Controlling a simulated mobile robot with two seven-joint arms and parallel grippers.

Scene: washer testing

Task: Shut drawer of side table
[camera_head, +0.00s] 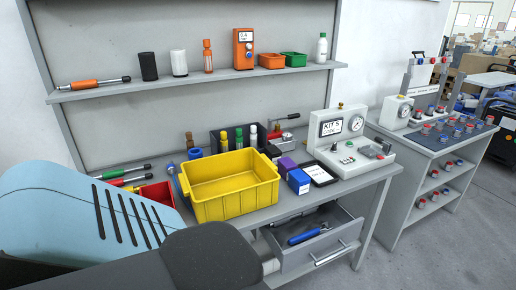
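The grey drawer (339,228) under the workbench, the only drawer I see, is pulled out. Its bar handle (330,255) is on the front panel, facing the lower right. A blue-handled tool (304,236) and some dark items lie inside. My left arm comes in from the left across the lower front and covers part of the bench and the area left of the drawer. Its gripper fingers do not show. My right gripper is not in view.
A yellow bin (230,203) stands at the front edge of the bench (375,178) above the drawer. A test unit (350,145) sits to its right. A second bench (432,148) stands farther right. Grey floor (430,240) right of the drawer is clear.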

